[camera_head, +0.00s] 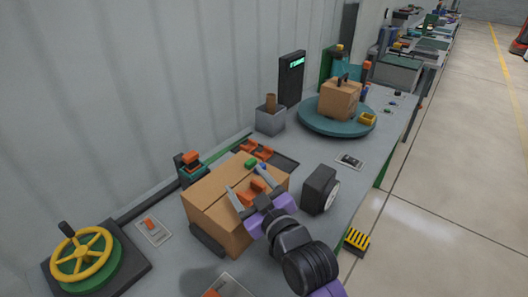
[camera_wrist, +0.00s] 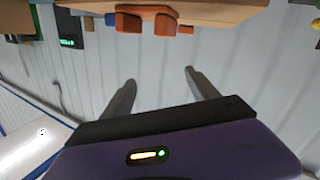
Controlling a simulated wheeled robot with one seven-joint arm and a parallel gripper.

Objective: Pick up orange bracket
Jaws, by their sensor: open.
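An orange bracket (camera_head: 251,190) sits on top of a brown cardboard box (camera_head: 208,205) in the head view. It also shows in the wrist view (camera_wrist: 155,23) at the top, against the edge of the box, which appears upside down there. My gripper (camera_head: 242,175) is open, with its two grey fingers apart. In the head view the fingers overlap the bracket, one on each side of it. In the wrist view my gripper (camera_wrist: 160,76) is empty, and the bracket appears beyond the fingertips. I cannot tell the exact gap between them.
A green piece (camera_head: 251,163) and a blue piece (camera_head: 263,166) are near the box's far edge. More orange parts (camera_head: 257,149) lie in a dark tray behind. A black device (camera_head: 319,190) stands right of the box. A yellow handwheel (camera_head: 80,257) is at left, a turntable (camera_head: 312,123) farther back.

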